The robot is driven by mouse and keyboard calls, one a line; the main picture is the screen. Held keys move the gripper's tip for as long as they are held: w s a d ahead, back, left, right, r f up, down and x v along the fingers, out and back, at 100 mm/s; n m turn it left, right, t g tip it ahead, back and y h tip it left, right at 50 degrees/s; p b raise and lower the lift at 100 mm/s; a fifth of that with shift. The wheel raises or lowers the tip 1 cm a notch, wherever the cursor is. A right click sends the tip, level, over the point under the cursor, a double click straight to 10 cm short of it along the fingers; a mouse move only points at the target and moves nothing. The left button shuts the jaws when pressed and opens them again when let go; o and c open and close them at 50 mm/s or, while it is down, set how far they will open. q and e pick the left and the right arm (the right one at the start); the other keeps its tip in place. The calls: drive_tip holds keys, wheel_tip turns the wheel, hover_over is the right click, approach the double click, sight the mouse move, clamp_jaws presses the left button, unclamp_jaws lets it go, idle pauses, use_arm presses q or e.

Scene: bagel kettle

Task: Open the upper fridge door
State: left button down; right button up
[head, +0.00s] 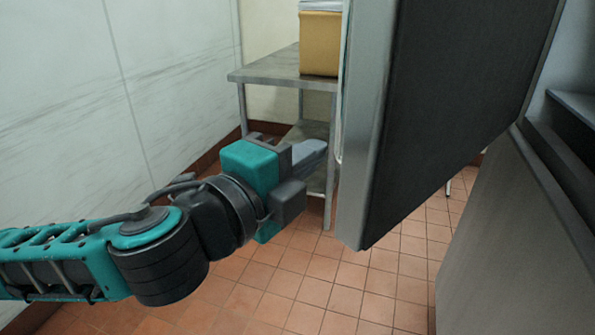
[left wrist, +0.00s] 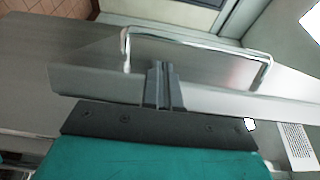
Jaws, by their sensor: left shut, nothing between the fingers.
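The upper fridge door (head: 450,95) stands swung open in the head view, with its dark face to the right and its pale grey edge towards me. In the left wrist view a chrome bar handle (left wrist: 200,39) stands on the door's grey outer face (left wrist: 90,55). My left gripper (head: 318,152) is on the handle side of the door, beside its lower left edge. Its fingers also show in the left wrist view (left wrist: 163,72); they are shut and empty, between the two ends of the handle in the picture. Whether they touch the door is unclear. My right gripper is not in view.
A grey lower cabinet front (head: 495,235) stands at the right. A metal table (head: 265,75) with a yellow container (head: 320,43) is behind the door. A pale wall (head: 90,100) bounds the left side. The tiled floor (head: 290,285) is clear below my arm.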

use_arm(q)
drive_tip(key=x, duration=0.6)
drive_tip(key=shift+w+d, duration=0.1)
drive_tip(key=shift+w, duration=0.1)
